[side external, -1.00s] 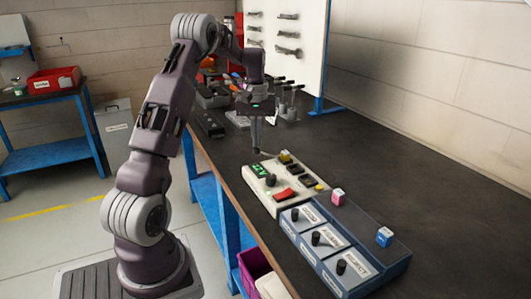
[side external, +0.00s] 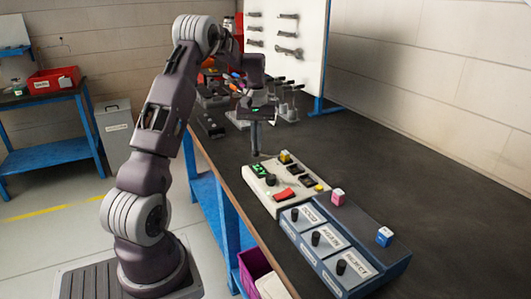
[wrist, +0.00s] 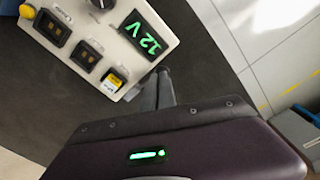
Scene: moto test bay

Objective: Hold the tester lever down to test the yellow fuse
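The cream tester (side external: 262,190) stands on the dark bench, with a green display (side external: 259,170), a black knob (side external: 271,180) and a red lever (side external: 284,194). The yellow fuse (side external: 285,156) sits in a socket at the tester's far end; in the wrist view the fuse (wrist: 114,80) is in the row of sockets and the display (wrist: 144,35) reads 12 V. My gripper (side external: 256,153) points down above the bench just beyond the tester's far end. In the wrist view its fingers (wrist: 157,88) are together and empty, beside the display. The red lever is outside the wrist view.
A blue-grey box (side external: 325,245) with several labelled sections and black knobs adjoins the tester's near side. Tools stand behind my gripper. The bench's right side is clear.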

